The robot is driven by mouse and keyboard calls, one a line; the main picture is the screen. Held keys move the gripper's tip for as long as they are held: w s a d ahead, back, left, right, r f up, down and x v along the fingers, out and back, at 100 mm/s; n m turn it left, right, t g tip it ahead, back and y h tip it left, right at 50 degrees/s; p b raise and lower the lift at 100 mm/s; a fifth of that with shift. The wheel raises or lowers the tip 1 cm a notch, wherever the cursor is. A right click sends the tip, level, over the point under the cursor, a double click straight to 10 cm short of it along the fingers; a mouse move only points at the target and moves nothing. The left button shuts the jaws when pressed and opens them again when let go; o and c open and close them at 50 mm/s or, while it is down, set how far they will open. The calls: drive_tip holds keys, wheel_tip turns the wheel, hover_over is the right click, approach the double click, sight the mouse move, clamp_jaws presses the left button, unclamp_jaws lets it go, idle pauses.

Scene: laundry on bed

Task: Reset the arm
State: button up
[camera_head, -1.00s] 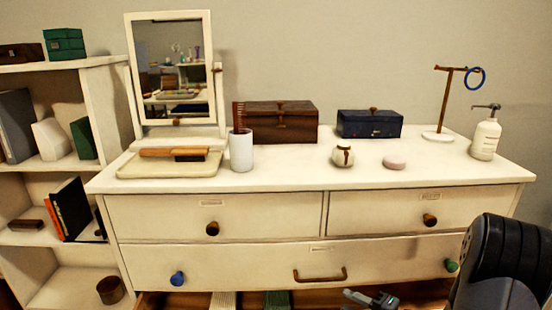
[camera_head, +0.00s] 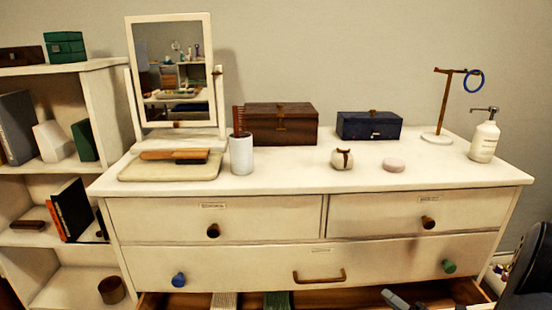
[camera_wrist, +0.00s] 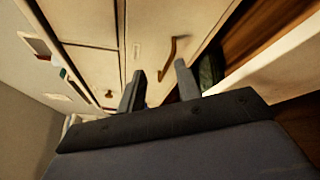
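My gripper (camera_wrist: 160,75) shows in the wrist view with its two dark fingers apart and nothing between them. In the head view only a grey tip of my gripper (camera_head: 394,299) shows at the bottom edge, in front of the open bottom drawer. My dark arm is at the lower right corner, mostly out of the frame. The bottom drawer (camera_head: 352,300) is pulled out, with folded pale cloth (camera_head: 225,300) and green cloth (camera_head: 277,300) inside. The rest of the drawer is cut off.
The white dresser (camera_head: 300,179) carries a mirror (camera_head: 175,70), a brown box (camera_head: 282,124), a navy box (camera_head: 370,125), a white cup (camera_head: 241,154), a ring stand (camera_head: 442,110) and a pump bottle (camera_head: 485,138). A shelf (camera_head: 70,168) stands left. The upper drawers are shut.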

drive_tip(key=s+d+r+n+t+h, duration=0.1)
drive_tip(key=s+d+r+n+h, duration=0.1)
drive_tip(key=d, duration=0.4)
drive_tip(key=s+d+r+n+t+h, duration=0.2)
drive_tip(key=d+r+n+h, duration=0.1)
drive_tip(key=d+n+h, duration=0.1)
drive_tip(key=shift+s+d+h+p, duration=0.25)
drive_tip(key=shift+d+h+p, duration=0.2)
drive_tip(key=shift+d+h, duration=0.5)
drive_tip(key=shift+r, duration=0.1)
